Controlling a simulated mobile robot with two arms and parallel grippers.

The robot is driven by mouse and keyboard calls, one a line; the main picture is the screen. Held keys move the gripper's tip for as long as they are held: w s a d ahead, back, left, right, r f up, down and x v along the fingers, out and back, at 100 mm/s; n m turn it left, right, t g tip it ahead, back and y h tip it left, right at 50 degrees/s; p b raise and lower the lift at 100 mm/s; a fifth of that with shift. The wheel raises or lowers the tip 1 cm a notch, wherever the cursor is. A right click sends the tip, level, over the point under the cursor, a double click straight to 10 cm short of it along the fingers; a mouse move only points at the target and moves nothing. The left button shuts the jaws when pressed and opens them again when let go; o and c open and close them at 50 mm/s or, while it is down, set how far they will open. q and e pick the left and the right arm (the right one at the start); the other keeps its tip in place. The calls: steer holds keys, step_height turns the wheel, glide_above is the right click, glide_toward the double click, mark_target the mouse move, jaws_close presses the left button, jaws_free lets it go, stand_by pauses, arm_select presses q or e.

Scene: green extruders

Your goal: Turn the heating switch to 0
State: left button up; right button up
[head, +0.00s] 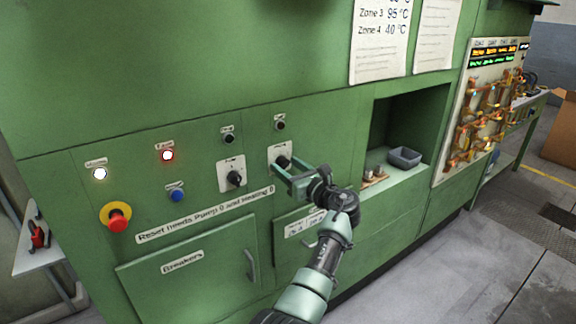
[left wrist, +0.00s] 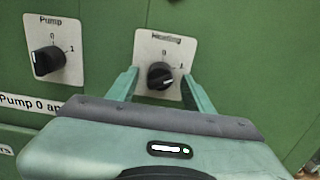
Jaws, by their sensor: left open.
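The heating switch is a black rotary knob on a white plate. In the left wrist view the heating switch (left wrist: 160,76) sits between my two green fingers, with 0 marked above it and 1 to its right. The direction of its pointer is hard to tell. In the head view the heating switch (head: 283,162) is at the upper right of the control panel, partly covered by my left gripper (head: 291,173). My left gripper (left wrist: 160,79) is open, one finger on each side of the knob, with gaps showing. My right gripper is not in view.
The pump switch (head: 236,178) is left of the heating switch and also shows in the left wrist view (left wrist: 48,60). A red emergency button (head: 117,218), a blue button (head: 177,195) and lit lamps are farther left. A recess with a grey bin (head: 405,157) lies right.

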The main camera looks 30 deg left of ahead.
arm_select(q)
jaws_close()
steer(key=shift+n, duration=0.3)
steer(key=n+b, duration=0.1)
steer(key=n, duration=0.1)
steer(key=n+b, duration=0.3)
steer(key=b, duration=0.1)
steer(key=shift+f+n, duration=0.25)
steer(key=shift+n, duration=0.15)
steer(key=n+b, duration=0.2)
steer(key=n, duration=0.1)
steer(key=shift+b, duration=0.3)
steer(key=shift+w+r+n+b, duration=0.15)
steer(key=shift+n+b, duration=0.65)
steer(key=shift+n, duration=0.5)
